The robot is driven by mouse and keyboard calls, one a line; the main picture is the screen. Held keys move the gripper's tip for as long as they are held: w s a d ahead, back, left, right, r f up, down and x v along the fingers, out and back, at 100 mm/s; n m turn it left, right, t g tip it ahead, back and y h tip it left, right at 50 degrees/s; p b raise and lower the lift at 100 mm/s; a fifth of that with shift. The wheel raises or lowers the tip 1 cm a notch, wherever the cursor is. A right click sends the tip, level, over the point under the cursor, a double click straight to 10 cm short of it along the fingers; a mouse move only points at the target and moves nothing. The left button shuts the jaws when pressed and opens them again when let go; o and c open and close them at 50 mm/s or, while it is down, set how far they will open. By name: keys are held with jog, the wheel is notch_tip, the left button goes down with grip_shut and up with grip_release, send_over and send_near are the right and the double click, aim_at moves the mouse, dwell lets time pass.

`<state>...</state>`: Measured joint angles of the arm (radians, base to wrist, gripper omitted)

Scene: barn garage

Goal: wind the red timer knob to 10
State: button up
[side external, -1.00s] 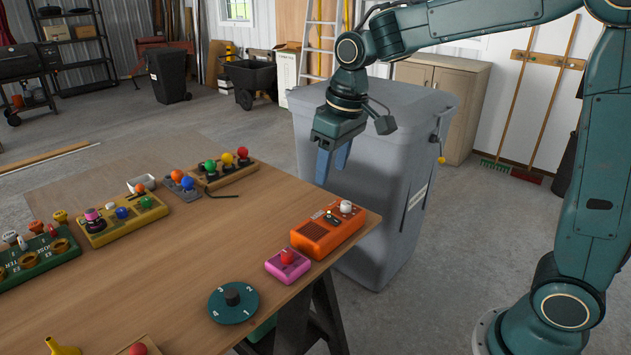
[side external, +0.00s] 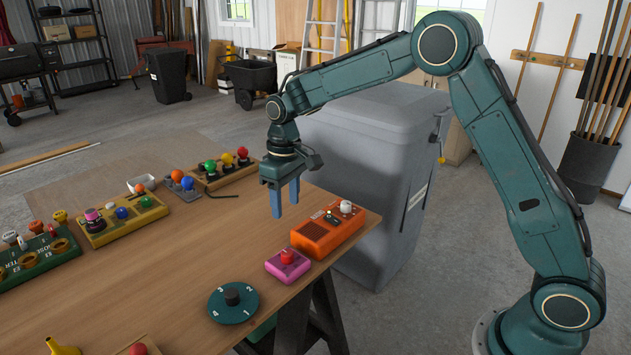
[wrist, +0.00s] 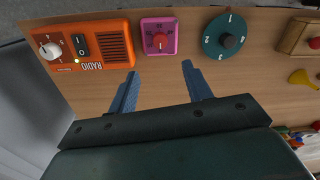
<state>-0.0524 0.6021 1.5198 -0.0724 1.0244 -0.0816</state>
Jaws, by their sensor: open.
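The red timer knob (side external: 287,257) sits on a small pink box (side external: 289,268) near the table's right edge. In the wrist view the red knob (wrist: 160,41) is at the top centre on the pink box (wrist: 158,51), with small marks around it too tiny to read. My gripper (side external: 285,212) is open and empty, pointing down above the table, behind the pink box in the side view. In the wrist view its blue fingers (wrist: 159,80) are spread, and the pink box lies beyond their tips. The gripper touches nothing.
An orange radio (side external: 325,232) with a white knob stands beside the pink box. A teal numbered dial (side external: 234,303) lies on the other side. Several control boxes line the table's far left. A large grey bin (side external: 375,150) stands behind the table. The middle tabletop (side external: 175,255) is clear.

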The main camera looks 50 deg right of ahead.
aim_at(288, 253)
jog(key=shift+s+a+f, duration=0.1)
jog(key=shift+a+f, duration=0.05)
jog(key=shift+f, duration=3.3)
jog(key=shift+a+f, duration=0.1)
jog(key=shift+f, duration=3.3)
jog(key=shift+c, duration=0.2)
jog(key=c, duration=0.9)
